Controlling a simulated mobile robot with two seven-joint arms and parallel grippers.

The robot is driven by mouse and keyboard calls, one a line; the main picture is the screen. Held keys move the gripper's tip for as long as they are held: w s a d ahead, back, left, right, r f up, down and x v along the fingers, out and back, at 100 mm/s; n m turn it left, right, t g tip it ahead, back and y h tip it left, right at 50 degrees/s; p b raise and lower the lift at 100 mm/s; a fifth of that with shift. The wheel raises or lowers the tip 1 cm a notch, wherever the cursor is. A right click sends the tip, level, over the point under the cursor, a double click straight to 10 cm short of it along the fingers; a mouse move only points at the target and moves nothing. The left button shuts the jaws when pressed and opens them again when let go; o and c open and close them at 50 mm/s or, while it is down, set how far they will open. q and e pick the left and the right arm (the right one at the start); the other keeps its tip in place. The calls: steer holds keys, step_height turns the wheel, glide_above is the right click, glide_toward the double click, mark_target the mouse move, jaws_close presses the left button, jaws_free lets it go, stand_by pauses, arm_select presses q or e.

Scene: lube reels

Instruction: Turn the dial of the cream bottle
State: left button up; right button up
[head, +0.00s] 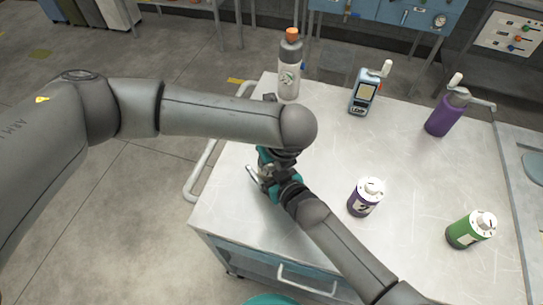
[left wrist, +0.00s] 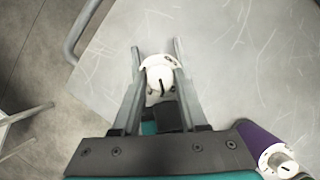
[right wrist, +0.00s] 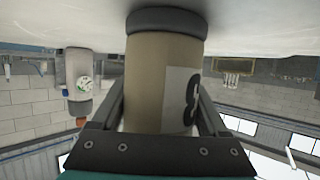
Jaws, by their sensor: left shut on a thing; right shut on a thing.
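The cream bottle (right wrist: 146,85) fills the middle of the right wrist view, which is upside down. It has a dark base ring at the table and a pale label with a dark figure. My right gripper (right wrist: 162,105) is shut around its body. The white dial (left wrist: 158,68) on its top lies between the fingers of my left gripper (left wrist: 157,52), which is shut on it from above. In the head view my left gripper (head: 277,160) and my right gripper (head: 268,180) meet near the table's left edge and almost wholly hide the bottle.
A purple dial bottle (head: 364,197) and a green one (head: 471,230) stand right of my right arm. The middle of the table (head: 350,145) is clear.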

arm_select(q)
jaws_close()
steer(key=shift+n, duration=0.3)
steer(key=n+y, duration=0.1)
steer(key=n, duration=0.1)
steer(key=shift+d+n+g, duration=0.1)
steer(key=shift+n+g, duration=0.2)
steer(key=shift+w+n+g+y, duration=0.15)
steer(key=shift+n+g+y, duration=0.25)
steer(key=shift+n, duration=1)
steer(key=o, duration=0.8)
jaws_free()
